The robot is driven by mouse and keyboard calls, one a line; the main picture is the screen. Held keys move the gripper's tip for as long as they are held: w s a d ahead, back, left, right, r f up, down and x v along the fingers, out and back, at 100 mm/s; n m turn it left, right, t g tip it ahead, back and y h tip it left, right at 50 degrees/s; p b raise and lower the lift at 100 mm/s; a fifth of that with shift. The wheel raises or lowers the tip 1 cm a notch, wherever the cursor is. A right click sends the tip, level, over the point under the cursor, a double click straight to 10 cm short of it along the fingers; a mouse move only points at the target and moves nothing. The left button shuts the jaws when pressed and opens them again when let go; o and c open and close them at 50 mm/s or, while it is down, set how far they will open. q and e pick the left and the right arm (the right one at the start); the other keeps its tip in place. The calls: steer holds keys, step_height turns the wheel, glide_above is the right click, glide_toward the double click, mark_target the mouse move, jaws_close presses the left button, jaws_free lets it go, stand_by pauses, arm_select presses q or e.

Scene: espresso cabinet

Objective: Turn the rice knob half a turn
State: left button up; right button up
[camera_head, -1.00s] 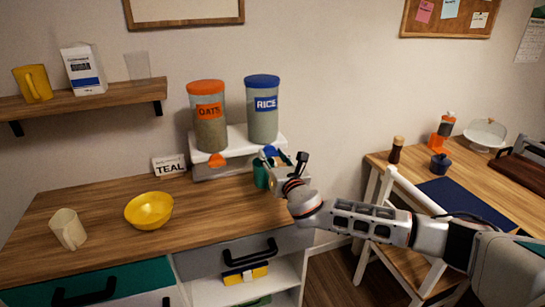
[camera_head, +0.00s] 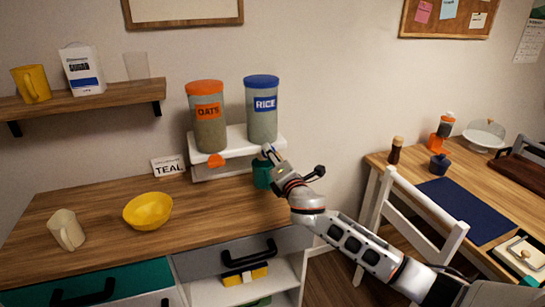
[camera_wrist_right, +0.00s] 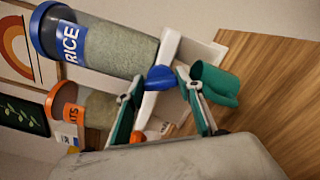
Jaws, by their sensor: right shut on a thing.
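The rice dispenser (camera_head: 263,112) is a clear canister with a blue lid and a RICE label, standing on a white stand (camera_head: 236,138). Its blue knob (camera_wrist_right: 160,78) shows in the wrist view below the canister's outlet. My right gripper (camera_head: 270,155) is at the stand's right front, and in the wrist view its green-padded fingers (camera_wrist_right: 160,88) are on either side of the blue knob, shut on it. A teal mug (camera_head: 262,174) stands just below the knob; it also shows in the wrist view (camera_wrist_right: 214,84). My left gripper is out of view.
The oats dispenser (camera_head: 208,118) with its orange knob (camera_head: 216,161) stands to the left. A yellow bowl (camera_head: 148,211), a cream mug (camera_head: 67,230) and a TEAL card (camera_head: 168,166) are on the counter. A white chair (camera_head: 400,215) stands at the right.

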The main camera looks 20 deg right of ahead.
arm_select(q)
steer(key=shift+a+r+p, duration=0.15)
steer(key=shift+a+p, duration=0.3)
arm_select(e)
steer(key=shift+f+m, duration=0.15)
steer(key=shift+m, duration=3.35)
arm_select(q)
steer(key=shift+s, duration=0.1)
arm_select(e)
steer(key=o, duration=1.1)
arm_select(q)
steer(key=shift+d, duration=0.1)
